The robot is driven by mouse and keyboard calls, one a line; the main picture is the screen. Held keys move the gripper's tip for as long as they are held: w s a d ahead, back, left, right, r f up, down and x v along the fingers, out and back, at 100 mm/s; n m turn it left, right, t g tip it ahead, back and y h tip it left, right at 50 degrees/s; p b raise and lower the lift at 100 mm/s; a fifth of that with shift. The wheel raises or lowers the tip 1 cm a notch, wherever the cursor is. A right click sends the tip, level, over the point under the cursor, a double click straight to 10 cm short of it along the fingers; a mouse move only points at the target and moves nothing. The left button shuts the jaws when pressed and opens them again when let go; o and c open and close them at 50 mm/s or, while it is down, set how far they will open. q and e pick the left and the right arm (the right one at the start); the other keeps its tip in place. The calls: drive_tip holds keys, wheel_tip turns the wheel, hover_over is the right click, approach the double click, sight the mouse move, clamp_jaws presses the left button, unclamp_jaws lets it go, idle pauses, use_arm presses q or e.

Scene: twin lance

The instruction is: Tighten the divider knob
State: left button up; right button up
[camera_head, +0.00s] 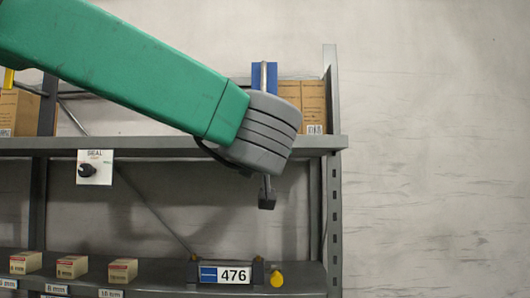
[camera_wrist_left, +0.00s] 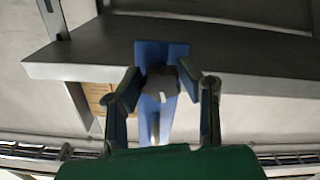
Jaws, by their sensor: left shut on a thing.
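The blue divider (camera_head: 257,72) stands at the right end of the upper shelf, with a pale rod in front of it. Its blue plate (camera_wrist_left: 178,50) also shows in the left wrist view, at the shelf edge. A dark rounded knob (camera_wrist_left: 161,85) sits in front of the plate. My left gripper (camera_wrist_left: 160,76) has a finger on each side of the knob and is shut on it. In the head view my grey wrist hides the knob and most of the fingers. A dark piece (camera_head: 267,195) hangs below the wrist; I cannot tell what it is. My right gripper is not in view.
The upper shelf (camera_head: 323,143) has cardboard boxes (camera_head: 313,100) behind the divider. A "SEAL" panel (camera_head: 95,170) with a black knob hangs at the left. The lower shelf holds small boxes (camera_head: 72,267), a "476" label (camera_head: 232,275) and a yellow piece (camera_head: 276,279). Bare wall lies right.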

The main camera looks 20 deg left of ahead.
use_arm(q)
drive_tip(key=shift+f+m, duration=0.25)
drive_tip(key=shift+m, duration=0.55)
drive_tip(key=shift+f+m, duration=0.2)
drive_tip(key=shift+m, duration=0.6)
drive_tip(key=o, duration=1.2)
drive_tip(key=shift+c, duration=0.2)
drive_tip(key=shift+w+r, duration=0.1)
drive_tip(key=shift+r, duration=0.05)
drive_tip(key=v, duration=1.2)
